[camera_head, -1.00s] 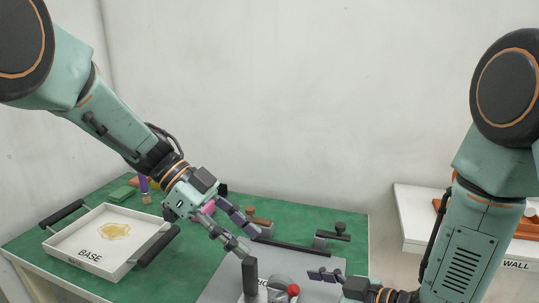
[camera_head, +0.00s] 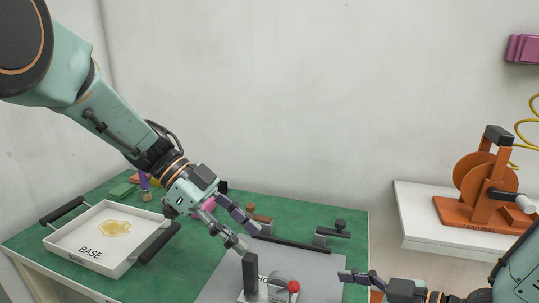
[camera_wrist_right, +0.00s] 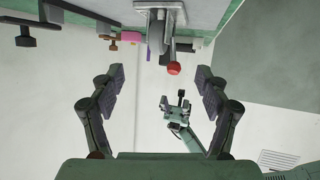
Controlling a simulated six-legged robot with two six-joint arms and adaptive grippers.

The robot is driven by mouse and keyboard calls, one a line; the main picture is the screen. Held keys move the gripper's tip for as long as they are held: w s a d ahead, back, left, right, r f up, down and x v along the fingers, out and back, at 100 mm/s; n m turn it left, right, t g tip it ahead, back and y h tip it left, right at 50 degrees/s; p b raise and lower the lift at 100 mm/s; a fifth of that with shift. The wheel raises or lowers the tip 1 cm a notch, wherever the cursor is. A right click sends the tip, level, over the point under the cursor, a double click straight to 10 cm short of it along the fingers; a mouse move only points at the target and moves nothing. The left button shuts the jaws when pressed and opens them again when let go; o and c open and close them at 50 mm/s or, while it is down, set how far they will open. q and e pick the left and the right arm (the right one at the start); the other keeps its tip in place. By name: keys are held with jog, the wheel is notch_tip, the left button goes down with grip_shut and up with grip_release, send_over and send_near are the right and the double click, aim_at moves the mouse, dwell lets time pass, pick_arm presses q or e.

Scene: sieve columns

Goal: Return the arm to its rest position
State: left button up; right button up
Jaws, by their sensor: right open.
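My left gripper (camera_head: 249,238) reaches in from the left above the green table (camera_head: 185,270). Its two fingers are apart with nothing seen between them, near a dark upright handle on the grey plate. My right arm (camera_head: 515,270) is low at the lower right. The right gripper (camera_head: 347,277) points left near the plate's right edge, partly cut off below. In the right wrist view its fingers (camera_wrist_right: 158,75) are spread wide and empty. A red-knobbed lever (camera_wrist_right: 174,68) shows between and beyond them; its red knob also shows in the head view (camera_head: 294,286).
A white tray marked BASE (camera_head: 122,262) with a yellowish patch stands on the table's left. A grey plate (camera_head: 325,262) with clamps lies at right. A white shelf (camera_head: 420,225) carries an orange reel device (camera_head: 485,185). A purple block (camera_head: 524,49) is on the wall.

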aim_at(286, 285)
jog(key=shift+x, duration=5.95)
jog(key=shift+s+d+r, duration=0.1)
jog(key=shift+s+d, duration=0.1)
jog(key=shift+d, duration=0.05)
jog(key=v, duration=0.7)
jog(key=shift+d+r, duration=0.1)
jog(key=shift+r, duration=0.05)
pick_arm(q)
jog(key=s+d+f+m, duration=0.1)
jog(key=s+f, duration=0.2)
jog(key=f, duration=0.1)
jog(key=s+d+f+m, duration=0.1)
jog(key=s+f, duration=0.1)
jog(key=f, duration=0.2)
jog(key=s+d+f+m, duration=0.1)
jog(key=s+f, duration=0.2)
jog(key=f, duration=0.1)
jog(key=shift+s+d, duration=0.3)
jog(key=shift+s, duration=0.05)
jog(key=shift+s+f, duration=0.55)
jog(key=shift+f, duration=0.1)
